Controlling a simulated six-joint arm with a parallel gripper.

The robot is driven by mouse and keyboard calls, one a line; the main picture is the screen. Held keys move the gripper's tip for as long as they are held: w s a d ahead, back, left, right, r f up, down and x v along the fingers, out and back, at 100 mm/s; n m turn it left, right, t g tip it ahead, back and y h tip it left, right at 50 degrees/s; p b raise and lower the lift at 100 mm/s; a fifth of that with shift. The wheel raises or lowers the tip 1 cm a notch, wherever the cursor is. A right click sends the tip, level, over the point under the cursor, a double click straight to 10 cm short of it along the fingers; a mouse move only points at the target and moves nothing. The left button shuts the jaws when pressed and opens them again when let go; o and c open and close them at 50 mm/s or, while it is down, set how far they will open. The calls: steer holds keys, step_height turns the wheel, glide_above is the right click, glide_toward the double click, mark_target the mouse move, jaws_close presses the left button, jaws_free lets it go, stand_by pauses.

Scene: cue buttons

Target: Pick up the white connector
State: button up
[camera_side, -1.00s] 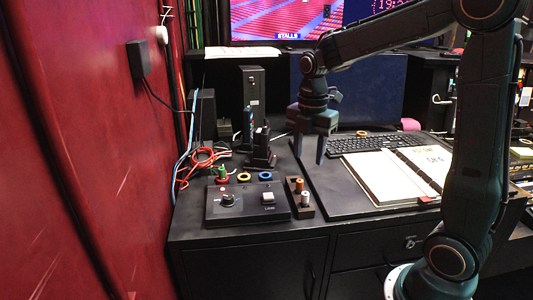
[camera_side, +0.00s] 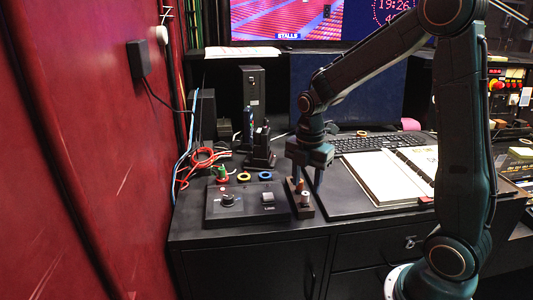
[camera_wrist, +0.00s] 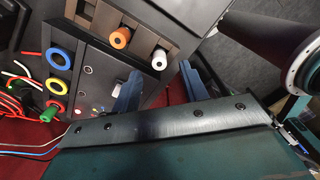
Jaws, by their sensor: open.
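The white connector (camera_side: 305,199) stands in a small dark rack (camera_side: 304,213) beside an orange connector (camera_side: 299,183). In the wrist view the white connector (camera_wrist: 159,59) shows its round end, with the orange connector (camera_wrist: 121,37) to its left. My gripper (camera_side: 308,187) is open and pointing down over the rack. In the wrist view its two fingertips (camera_wrist: 160,71) appear on either side of the white connector, with nothing held. I cannot tell whether the fingertips are level with the connector or above it.
An open binder (camera_side: 375,180) and a keyboard (camera_side: 365,143) lie to the right. Red and white cables (camera_side: 200,160) lie at the left.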

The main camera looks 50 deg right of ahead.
mark_target(306, 193)
steer(key=shift+d+f, duration=0.1)
steer(key=shift+f, duration=2.4)
jaws_close()
